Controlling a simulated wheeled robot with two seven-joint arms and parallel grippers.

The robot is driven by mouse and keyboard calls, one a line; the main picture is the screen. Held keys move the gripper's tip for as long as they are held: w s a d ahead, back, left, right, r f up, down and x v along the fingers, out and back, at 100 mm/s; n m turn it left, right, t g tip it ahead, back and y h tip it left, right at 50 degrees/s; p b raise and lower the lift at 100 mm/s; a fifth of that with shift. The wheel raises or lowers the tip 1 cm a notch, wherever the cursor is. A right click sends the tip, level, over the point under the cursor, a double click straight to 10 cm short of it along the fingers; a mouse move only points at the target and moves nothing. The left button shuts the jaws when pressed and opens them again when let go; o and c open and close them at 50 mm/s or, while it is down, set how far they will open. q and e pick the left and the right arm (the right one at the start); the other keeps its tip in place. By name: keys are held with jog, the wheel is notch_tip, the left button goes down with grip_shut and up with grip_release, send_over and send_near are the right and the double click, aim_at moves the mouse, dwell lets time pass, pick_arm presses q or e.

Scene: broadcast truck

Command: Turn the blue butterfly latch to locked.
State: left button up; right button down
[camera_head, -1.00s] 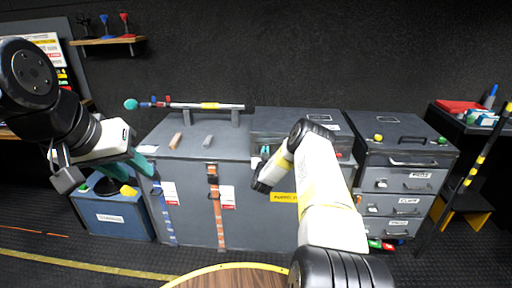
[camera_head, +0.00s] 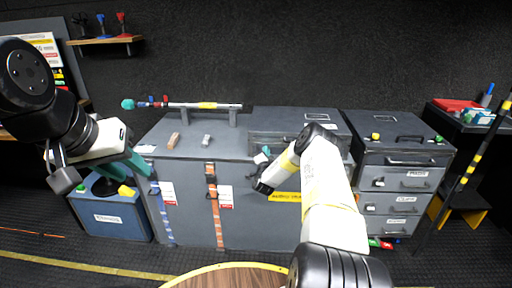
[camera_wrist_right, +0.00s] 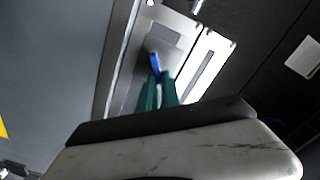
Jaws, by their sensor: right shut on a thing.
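The blue butterfly latch (camera_wrist_right: 155,62) shows in the right wrist view as a small blue tab in front of a silver latch plate (camera_wrist_right: 165,39). My right gripper (camera_wrist_right: 160,84) is shut on it, with its teal fingertips at the tab's lower end. In the head view my right gripper (camera_head: 262,157) is at the front of the dark grey case (camera_head: 290,118); the blue latch is hidden there, so I cannot read its angle. My left gripper (camera_head: 137,174) appears open and empty at the left, above the blue box.
A long grey chest (camera_head: 190,210) with an orange strap (camera_head: 214,205) fills the middle. A grey drawer unit (camera_head: 400,180) stands at right. The blue box (camera_head: 120,223) stands at left. A round wooden table (camera_head: 230,277) is in front. A rod (camera_head: 190,105) lies on the chest's rack.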

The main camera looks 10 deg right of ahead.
jog(key=shift+s+a+f+m, duration=0.1)
jog(key=shift+f+m, duration=0.2)
jog(key=shift+m, duration=0.85)
jog(key=shift+w+d+f+m, duration=0.1)
jog(key=shift+f+m, duration=0.15)
jog(key=shift+m, duration=0.95)
jog(key=shift+s+a+f+m, duration=0.1)
jog(key=shift+f+m, duration=0.2)
jog(key=shift+m, duration=0.85)
jog(key=c, duration=1.6)
grip_release()
jog(key=shift+o, duration=0.2)
jog(key=shift+r, duration=0.15)
jog(key=v, duration=0.7)
jog(key=shift+s, duration=0.4)
